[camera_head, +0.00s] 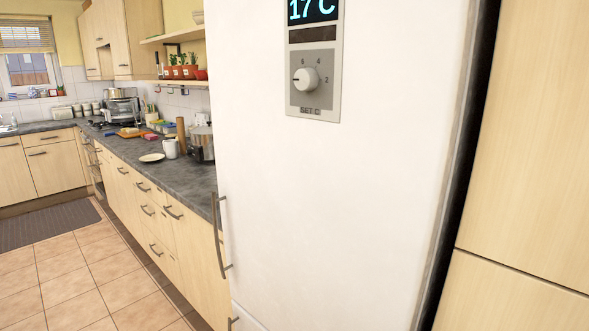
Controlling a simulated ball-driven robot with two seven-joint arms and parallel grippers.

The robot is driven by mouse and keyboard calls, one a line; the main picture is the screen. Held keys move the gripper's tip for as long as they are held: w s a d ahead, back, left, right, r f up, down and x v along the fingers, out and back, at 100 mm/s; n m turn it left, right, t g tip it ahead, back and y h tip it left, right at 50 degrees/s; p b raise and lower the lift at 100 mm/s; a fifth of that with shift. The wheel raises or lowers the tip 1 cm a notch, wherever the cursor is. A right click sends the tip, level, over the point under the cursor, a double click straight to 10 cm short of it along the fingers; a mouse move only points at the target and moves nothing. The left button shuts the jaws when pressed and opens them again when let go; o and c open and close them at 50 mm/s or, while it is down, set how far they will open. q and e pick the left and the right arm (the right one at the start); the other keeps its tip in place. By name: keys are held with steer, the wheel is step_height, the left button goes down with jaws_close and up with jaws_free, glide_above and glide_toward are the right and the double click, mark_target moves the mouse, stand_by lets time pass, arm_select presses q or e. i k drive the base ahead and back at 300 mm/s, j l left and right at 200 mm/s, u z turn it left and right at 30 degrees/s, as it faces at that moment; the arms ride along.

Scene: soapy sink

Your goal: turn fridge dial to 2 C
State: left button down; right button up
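The white fridge (345,200) stands upright and fills the middle of the view. Its control panel is near the top of the door. The round white dial (305,80) sits on a grey plate (313,108) marked 6, 4 and 2, with "SET C" below. The dial's pointer appears to point left, away from the 2 on the right; its exact setting is too small to tell. A dark display (313,10) above it reads 17 C in blue and is cut by the top edge. Neither gripper is in view.
A long grey counter (125,150) runs back on the left, with a plate (152,158), a white mug (170,149) and a metal pot (203,145). The fridge door handle (221,238) sticks out at its left edge. Tiled floor (75,285) is clear at lower left. Wooden cabinets (530,150) stand right.

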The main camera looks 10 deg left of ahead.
mark_target(307, 79)
steer(key=j+u, duration=0.25)
steer(key=j, duration=1.15)
